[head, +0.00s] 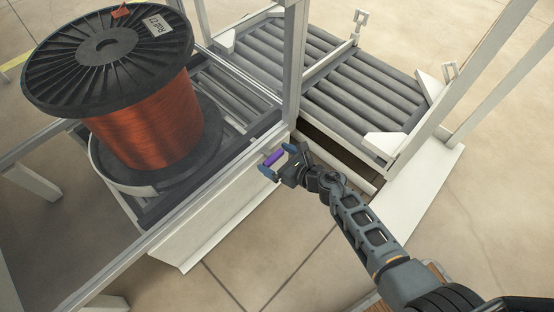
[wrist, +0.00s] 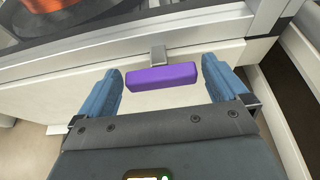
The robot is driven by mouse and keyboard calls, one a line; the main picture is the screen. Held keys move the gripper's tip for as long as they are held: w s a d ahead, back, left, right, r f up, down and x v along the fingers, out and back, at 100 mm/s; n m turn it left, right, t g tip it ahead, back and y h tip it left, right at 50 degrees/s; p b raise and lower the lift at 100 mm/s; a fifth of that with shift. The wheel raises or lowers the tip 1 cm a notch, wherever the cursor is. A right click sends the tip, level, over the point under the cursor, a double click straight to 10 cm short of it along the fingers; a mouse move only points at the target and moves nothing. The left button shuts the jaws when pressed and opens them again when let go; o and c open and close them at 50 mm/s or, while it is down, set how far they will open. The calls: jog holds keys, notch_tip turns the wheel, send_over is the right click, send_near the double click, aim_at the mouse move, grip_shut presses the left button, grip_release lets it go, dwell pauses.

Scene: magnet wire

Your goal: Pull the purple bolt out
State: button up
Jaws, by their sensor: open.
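The purple bolt (wrist: 162,77) is a short purple bar on the side of the pale conveyor frame. In the wrist view a small grey bracket (wrist: 158,55) sits just above it. My gripper (wrist: 163,88) is open, with one blue finger beyond each end of the bolt. A gap shows between each finger and the bolt. In the head view the purple bolt (head: 274,158) shows between the blue fingertips of my gripper (head: 277,160), at the frame's edge. The bolt's rear side is hidden.
A large spool (head: 150,118) of copper-coloured wire stands on the left conveyor section. A second roller conveyor (head: 350,80) lies at the back right, beyond a white post (head: 296,60). A dark gap separates the sections near my gripper. The tiled floor (head: 290,270) in front is clear.

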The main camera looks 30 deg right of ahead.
jog(key=c, duration=1.3)
jog(key=s+d, duration=0.1)
jog(key=s, duration=0.3)
jog(key=s+d, duration=0.1)
jog(key=s, duration=0.3)
jog(key=s+d, duration=0.2)
jog(key=s, duration=0.2)
jog(key=shift+s, duration=0.15)
jog(key=o, duration=1.3)
jog(key=shift+s, duration=0.1)
jog(key=p+v, duration=0.2)
jog(key=v, duration=0.5)
jog(key=shift+s+r, duration=0.15)
jog(key=shift+s, duration=0.15)
jog(key=shift+d, duration=0.15)
